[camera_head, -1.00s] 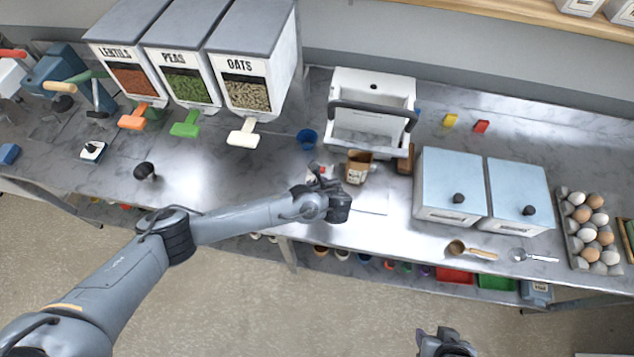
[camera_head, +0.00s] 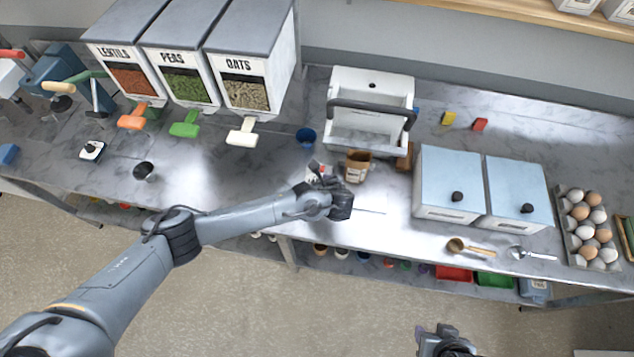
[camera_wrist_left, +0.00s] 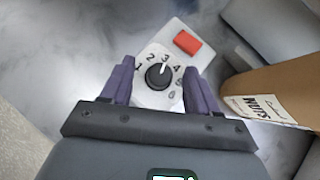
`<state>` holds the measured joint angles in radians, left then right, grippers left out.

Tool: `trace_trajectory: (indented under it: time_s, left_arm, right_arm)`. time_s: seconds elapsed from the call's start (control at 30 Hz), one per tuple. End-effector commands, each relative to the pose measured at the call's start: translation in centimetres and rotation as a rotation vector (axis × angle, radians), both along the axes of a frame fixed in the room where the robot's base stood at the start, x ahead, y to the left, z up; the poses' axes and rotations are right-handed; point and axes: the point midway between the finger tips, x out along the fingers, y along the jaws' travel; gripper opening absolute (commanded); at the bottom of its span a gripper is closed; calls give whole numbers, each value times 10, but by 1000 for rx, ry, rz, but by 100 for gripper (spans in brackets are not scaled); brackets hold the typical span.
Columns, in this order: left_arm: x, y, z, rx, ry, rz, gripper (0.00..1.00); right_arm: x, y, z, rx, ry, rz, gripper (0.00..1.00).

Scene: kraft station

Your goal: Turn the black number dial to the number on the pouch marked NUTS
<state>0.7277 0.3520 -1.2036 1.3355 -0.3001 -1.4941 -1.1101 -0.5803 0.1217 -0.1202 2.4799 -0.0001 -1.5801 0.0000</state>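The black number dial (camera_wrist_left: 160,76) sits on a white plate with printed numbers around it and a red square button (camera_wrist_left: 187,42) beside it. Its white pointer line points near the 3. My left gripper (camera_wrist_left: 160,66) is open, one finger on each side of the dial; contact with the knob cannot be told. In the head view my left gripper (camera_head: 338,200) is low over the counter and partly covers the dial's white plate (camera_head: 317,170). My right gripper (camera_head: 445,342) is at the bottom edge.
A white bin with a dark handle (camera_head: 371,108) stands behind the pouch, and a blue cup (camera_head: 306,136) is to the left. Dispensers (camera_head: 247,85) stand at the back left. The counter left of the gripper is mostly clear.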

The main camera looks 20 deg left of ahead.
Motion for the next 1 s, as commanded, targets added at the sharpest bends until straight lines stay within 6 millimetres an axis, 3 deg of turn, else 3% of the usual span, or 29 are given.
trace_trajectory:
  time_s: [0.33,0.7,1.0]
  left_arm:
    - [-8,-8,11,-3,0,-2,60]
    - [-40,-38,54,-3,0,-2,60]
    - [-55,-50,75,0,0,0,60]
  right_arm:
    - [0,-1,2,-4,0,2,43]
    - [0,0,5,2,0,-2,43]
    - [0,1,7,6,0,-4,43]
